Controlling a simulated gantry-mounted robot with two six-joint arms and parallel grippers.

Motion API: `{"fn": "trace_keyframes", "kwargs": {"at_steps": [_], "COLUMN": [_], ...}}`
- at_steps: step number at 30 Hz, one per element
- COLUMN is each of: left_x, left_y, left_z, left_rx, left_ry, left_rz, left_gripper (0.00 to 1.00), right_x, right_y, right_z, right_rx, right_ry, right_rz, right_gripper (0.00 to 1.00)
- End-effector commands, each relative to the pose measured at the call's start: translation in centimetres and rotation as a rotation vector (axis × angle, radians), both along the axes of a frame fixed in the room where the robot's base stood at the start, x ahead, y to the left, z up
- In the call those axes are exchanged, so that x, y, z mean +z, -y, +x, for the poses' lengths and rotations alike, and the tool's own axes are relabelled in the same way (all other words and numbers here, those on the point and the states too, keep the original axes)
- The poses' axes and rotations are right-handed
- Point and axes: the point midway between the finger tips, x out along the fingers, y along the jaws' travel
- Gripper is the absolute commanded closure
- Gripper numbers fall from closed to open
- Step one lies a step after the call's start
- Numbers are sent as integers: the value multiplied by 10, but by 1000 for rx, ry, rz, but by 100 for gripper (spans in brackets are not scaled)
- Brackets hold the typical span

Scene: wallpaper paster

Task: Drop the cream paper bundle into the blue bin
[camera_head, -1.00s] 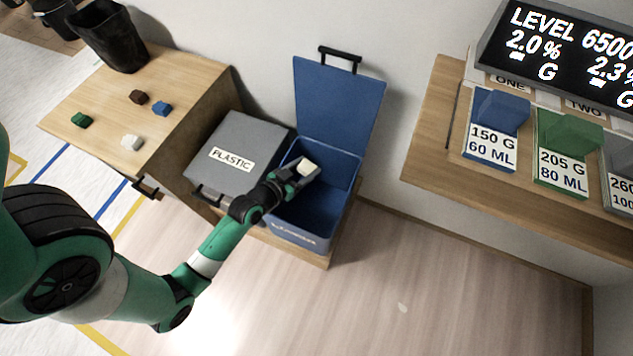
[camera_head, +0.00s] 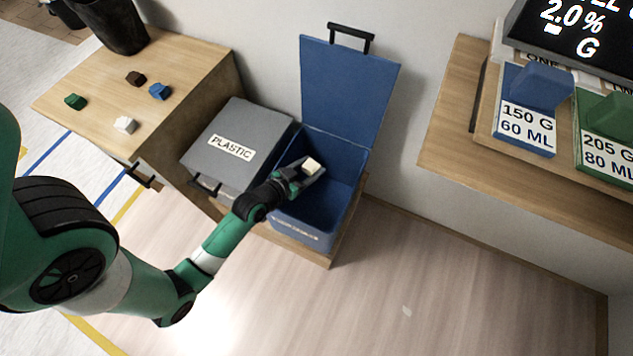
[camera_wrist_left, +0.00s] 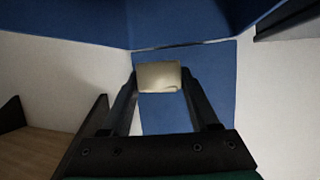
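The cream paper bundle (camera_head: 312,165) is a small block held between the fingertips of my left gripper (camera_head: 308,169), over the opening of the blue bin (camera_head: 309,237). The bin's blue lid (camera_head: 347,90) stands open at the back. In the left wrist view the bundle (camera_wrist_left: 159,77) sits between the two dark fingers of the left gripper (camera_wrist_left: 159,80), which touch its sides. Blue surfaces show behind it. My right gripper is not in view.
A closed grey bin (camera_head: 237,150) marked PLASTIC stands left of the blue bin. A wooden table (camera_head: 90,70) holds several small coloured blocks and a black bucket (camera_head: 110,25). A wooden shelf (camera_head: 455,140) with labelled blocks is at the right.

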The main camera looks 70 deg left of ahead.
Motion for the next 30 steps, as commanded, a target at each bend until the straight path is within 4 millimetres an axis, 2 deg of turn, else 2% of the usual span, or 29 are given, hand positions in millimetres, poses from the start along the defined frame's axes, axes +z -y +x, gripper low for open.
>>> {"fn": "trace_keyframes", "kwargs": {"at_steps": [1,6,17,20,25,30], "left_x": [0,0,3,10,26,36], "left_y": [0,0,3,9,26,40], "left_z": [0,0,-5,-18,-52,-82], "left_rx": [0,0,0,1,3,4], "left_ry": [0,0,-1,-2,-2,-2], "left_rz": [0,0,0,-2,-2,-3], "left_gripper": [31,4,4,4,4,4], "right_x": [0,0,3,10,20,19], "right_y": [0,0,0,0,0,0], "right_z": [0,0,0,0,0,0], "right_rx": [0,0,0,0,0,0], "right_ry": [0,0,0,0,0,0], "right_rz": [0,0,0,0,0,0], "right_gripper": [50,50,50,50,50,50]}}
